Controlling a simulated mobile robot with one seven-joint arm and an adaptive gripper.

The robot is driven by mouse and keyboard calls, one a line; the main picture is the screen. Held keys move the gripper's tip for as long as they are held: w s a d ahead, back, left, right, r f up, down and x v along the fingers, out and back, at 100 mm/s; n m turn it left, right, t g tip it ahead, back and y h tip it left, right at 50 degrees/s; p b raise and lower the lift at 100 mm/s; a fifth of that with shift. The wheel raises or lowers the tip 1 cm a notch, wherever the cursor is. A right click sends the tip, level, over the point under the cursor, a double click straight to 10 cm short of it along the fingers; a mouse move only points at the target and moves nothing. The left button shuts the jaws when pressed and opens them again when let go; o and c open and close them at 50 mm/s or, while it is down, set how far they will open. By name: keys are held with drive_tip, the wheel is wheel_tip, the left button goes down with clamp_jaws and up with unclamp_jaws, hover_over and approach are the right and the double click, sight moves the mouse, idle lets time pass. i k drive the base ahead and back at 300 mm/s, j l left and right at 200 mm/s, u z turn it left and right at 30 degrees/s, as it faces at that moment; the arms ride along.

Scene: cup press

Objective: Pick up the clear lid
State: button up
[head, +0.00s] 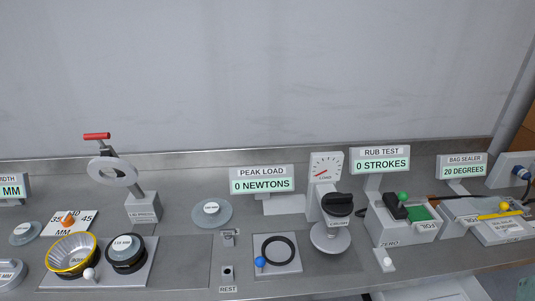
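A round, flat, pale blue-grey disc (211,214) with a white label lies on the bench left of the peak load display. A similar smaller disc (25,233) lies at the far left. A third rounded grey piece (9,272) is cut off by the left edge. I cannot tell for sure which is the clear lid; the labels are too small to read. My gripper is not in view.
A press with a red handle (97,136) rises behind a yellow-rimmed ribbed cup (72,268) and a dark-ringed round piece (126,267). A black ring (278,250), a dial gauge (326,172), the rub tester (404,230) and a bag sealer (500,230) fill the right.

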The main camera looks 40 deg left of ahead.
sight(125, 249)
drive_tip(key=u, duration=2.7)
drive_tip(key=i, duration=0.2)
